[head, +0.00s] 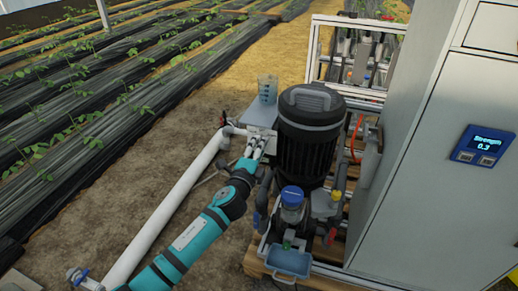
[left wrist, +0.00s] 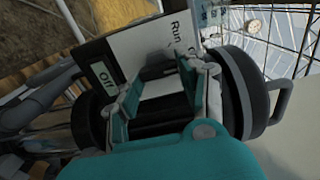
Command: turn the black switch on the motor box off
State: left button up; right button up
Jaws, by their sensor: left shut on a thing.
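My left gripper (head: 256,147) reaches up to the light grey motor box beside the black ribbed motor (head: 308,130). In the left wrist view its two fingers (left wrist: 163,88) stand on either side of the black switch (left wrist: 155,72) and are shut on it. The switch sits on a white plate with the word "Run" (left wrist: 179,32) above and an "Off" label (left wrist: 103,75) at the left. The fingers partly hide the switch, so its exact setting is hard to read. In the head view the gripper hides the switch. My right gripper is not in view.
A clear beaker (head: 267,88) stands close above the gripper. A white pipe (head: 170,205) runs along the left. A grey cabinet (head: 440,170) with a blue display (head: 482,145) fills the right.

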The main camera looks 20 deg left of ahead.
pick_arm(q)
jog(key=o, duration=1.2)
jog(key=shift+c, duration=0.2)
jog(key=s, duration=1.2)
jog(key=shift+a, duration=0.15)
jog(key=shift+f, duration=0.1)
